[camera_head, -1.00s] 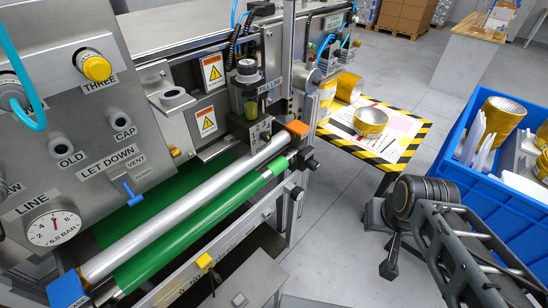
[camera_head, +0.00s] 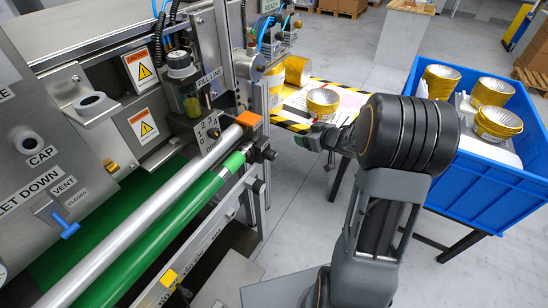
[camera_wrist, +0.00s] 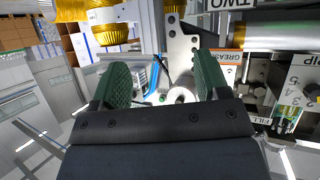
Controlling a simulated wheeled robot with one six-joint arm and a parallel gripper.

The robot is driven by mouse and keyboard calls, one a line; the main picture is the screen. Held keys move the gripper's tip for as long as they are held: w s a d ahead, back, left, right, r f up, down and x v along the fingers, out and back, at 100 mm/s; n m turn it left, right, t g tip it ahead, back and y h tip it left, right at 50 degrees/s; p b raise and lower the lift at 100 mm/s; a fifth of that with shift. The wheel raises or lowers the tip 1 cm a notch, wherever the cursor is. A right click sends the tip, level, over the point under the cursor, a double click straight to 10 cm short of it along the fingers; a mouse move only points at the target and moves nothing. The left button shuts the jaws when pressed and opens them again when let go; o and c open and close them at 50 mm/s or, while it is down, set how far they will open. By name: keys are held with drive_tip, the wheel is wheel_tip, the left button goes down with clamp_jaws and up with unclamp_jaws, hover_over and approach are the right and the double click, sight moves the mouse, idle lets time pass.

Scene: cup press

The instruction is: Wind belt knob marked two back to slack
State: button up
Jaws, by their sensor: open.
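My gripper (camera_head: 322,138) is at the end of my arm, right of the machine's near right corner in the head view. In the wrist view its two green-padded fingers (camera_wrist: 162,78) stand wide apart with nothing held. A label reading TWO (camera_wrist: 236,4) is cut off at the top edge of the wrist view. A black knob (camera_head: 264,152) sits at the right end of the green belt (camera_head: 185,210), left of my gripper and apart from it. No number shows on it, so I cannot tell whether it is knob two.
A striped-edge table (camera_head: 296,126) with a yellow cup (camera_head: 322,101) stands behind my gripper. A blue crate (camera_head: 490,166) with several yellow cups is at right. An orange block (camera_head: 248,118) caps the silver roller (camera_head: 150,210).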

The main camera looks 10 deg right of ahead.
sight(274, 156)
drive_tip(key=s+a+f+n+g+y, duration=0.1)
drive_tip(key=s+f+n+g+y, duration=0.1)
drive_tip(key=s+f+g+y, duration=0.25)
drive_tip(key=shift+t+y, duration=0.55)
drive_tip(key=shift+t, duration=0.2)
drive_tip(key=x, duration=0.9)
drive_tip(key=f+x, duration=0.1)
drive_tip(key=x, duration=0.4)
drive_tip(key=shift+f+b, duration=0.2)
drive_tip(key=shift+b, duration=0.2)
drive_tip(key=shift+c, duration=0.2)
drive_tip(key=c, duration=0.9)
